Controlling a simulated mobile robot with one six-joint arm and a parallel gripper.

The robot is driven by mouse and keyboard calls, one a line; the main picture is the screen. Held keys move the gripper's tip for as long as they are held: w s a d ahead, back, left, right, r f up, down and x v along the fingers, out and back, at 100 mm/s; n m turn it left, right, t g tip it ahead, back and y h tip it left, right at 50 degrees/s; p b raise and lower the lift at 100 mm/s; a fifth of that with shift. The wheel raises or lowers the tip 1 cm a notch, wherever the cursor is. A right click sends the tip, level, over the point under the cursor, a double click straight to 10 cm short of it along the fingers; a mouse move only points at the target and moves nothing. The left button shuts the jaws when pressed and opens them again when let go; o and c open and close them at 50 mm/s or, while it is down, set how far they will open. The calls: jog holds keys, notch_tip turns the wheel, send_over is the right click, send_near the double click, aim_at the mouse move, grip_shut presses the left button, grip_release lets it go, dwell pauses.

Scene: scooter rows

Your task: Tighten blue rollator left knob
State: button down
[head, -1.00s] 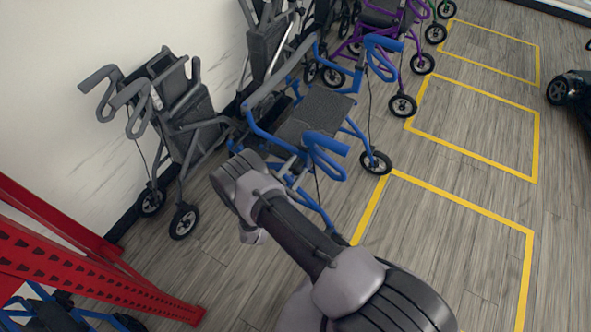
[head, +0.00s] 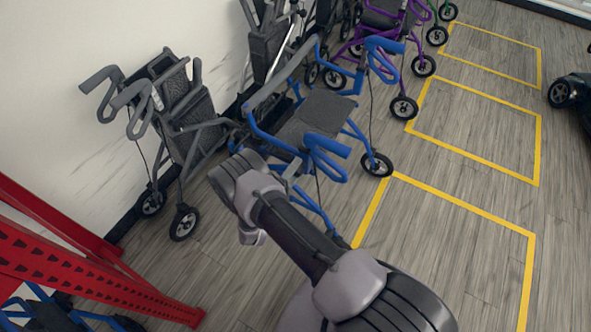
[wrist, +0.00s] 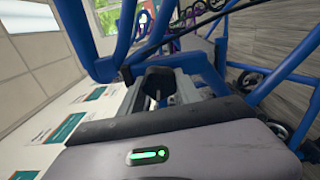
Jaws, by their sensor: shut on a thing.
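The blue rollator (head: 318,112) stands upright, unfolded, with a dark seat and blue handles, in the middle of the head view. My arm reaches to its near side, and in that view my gripper is mostly hidden behind my wrist. In the wrist view my gripper (wrist: 160,98) is shut on a small dark piece, the left knob (wrist: 158,78), beside the rollator's blue tubes (wrist: 192,62). The jaws cover much of the knob, so its turn and tightness cannot be told.
A grey rollator (head: 190,120) stands left by the white wall, a purple one (head: 385,22) behind. A red rack (head: 80,265) is at lower left, with blue-framed parts (head: 60,312) below it. Yellow-outlined floor bays (head: 470,235) at right are clear.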

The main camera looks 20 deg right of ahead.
jog(key=m, duration=0.7)
jog(key=shift+r, duration=0.15)
jog(key=m, duration=0.4)
jog(key=shift+p, duration=0.35)
jog(key=shift+s+d+r+m, duration=0.1)
jog(key=shift+m, duration=1.9)
jog(key=c, duration=0.8)
grip_release()
jog(key=shift+c, duration=0.2)
jog(key=p+v, duration=0.4)
jog(key=v, duration=1.3)
jog(key=shift+s, duration=0.2)
